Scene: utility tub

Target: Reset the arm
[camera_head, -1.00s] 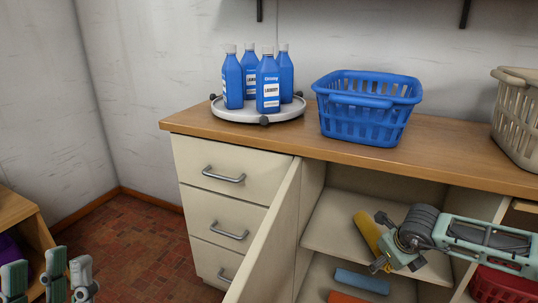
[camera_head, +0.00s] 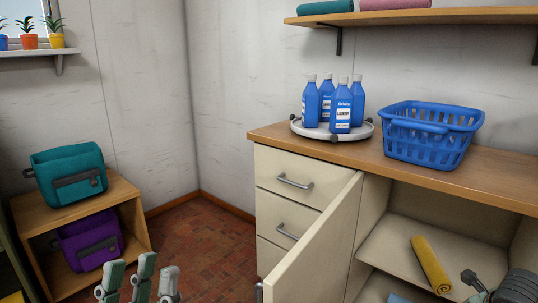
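My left gripper (camera_head: 140,279) stands upright at the bottom left of the head view. Its fingers are spread, with nothing between them. My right gripper (camera_head: 478,288) is at the bottom right edge, in front of the open cabinet (camera_head: 400,240). It is cut off by the frame, so its fingers do not show well. A rolled yellow towel (camera_head: 430,264) lies on the cabinet shelf just left of the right gripper, with a visible gap between them.
The open cabinet door (camera_head: 318,245) juts forward between my grippers. On the counter (camera_head: 270,133) are several blue bottles (camera_head: 343,108) on a turntable (camera_head: 307,133) and a blue basket (camera_head: 428,140). A wooden shelf unit (camera_head: 120,198) with bags stands left. Red floor (camera_head: 203,240) is clear between.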

